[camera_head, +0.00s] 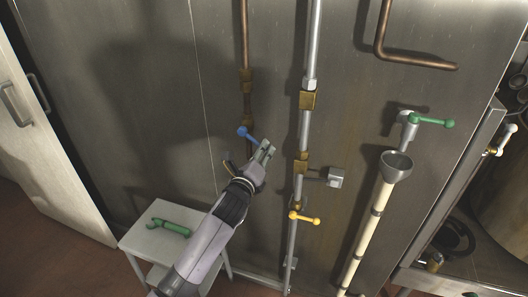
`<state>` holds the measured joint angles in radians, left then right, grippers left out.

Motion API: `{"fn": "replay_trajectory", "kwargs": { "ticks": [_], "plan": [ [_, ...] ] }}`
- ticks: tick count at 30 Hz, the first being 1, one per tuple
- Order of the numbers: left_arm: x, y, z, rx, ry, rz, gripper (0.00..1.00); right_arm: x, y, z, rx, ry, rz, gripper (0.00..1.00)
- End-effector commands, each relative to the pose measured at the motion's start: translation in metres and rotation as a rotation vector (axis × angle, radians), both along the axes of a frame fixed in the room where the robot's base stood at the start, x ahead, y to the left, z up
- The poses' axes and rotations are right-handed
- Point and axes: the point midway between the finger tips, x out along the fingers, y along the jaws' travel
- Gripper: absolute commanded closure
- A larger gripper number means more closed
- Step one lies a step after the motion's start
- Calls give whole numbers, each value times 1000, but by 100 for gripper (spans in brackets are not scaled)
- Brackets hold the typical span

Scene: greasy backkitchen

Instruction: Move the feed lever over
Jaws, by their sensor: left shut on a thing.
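A blue lever (246,133) with a round knob shows near the copper pipe in the middle of the head view. My left gripper (265,149) is shut at the blue lever's lower right end and holds it there; the fingers hide that end and its pivot. A yellow lever (306,218) points right on the steel pipe below. A green lever (434,122) points right on a grey tap above the funnel. No label shows which one is the feed lever. My right gripper is not in view.
A steel pipe (312,45) with brass fittings runs just right of my left gripper. A funnel (396,165) tops a pale pipe further right. A small stool (143,236) bears a loose green handle (171,227). The wall at upper left is clear.

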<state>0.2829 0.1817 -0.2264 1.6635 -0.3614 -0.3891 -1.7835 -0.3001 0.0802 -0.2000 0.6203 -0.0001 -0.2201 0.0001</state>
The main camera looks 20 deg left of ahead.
Motion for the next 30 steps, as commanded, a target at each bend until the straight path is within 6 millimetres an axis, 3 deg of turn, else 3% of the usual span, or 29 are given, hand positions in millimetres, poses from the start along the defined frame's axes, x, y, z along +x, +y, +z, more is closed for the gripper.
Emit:
{"fn": "replay_trajectory", "kwargs": {
  "ticks": [19,30],
  "plan": [
    [0,16,-19,2,4,1,95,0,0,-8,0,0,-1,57],
    [0,17,-19,0,4,1,95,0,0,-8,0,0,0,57]
  ]
}}
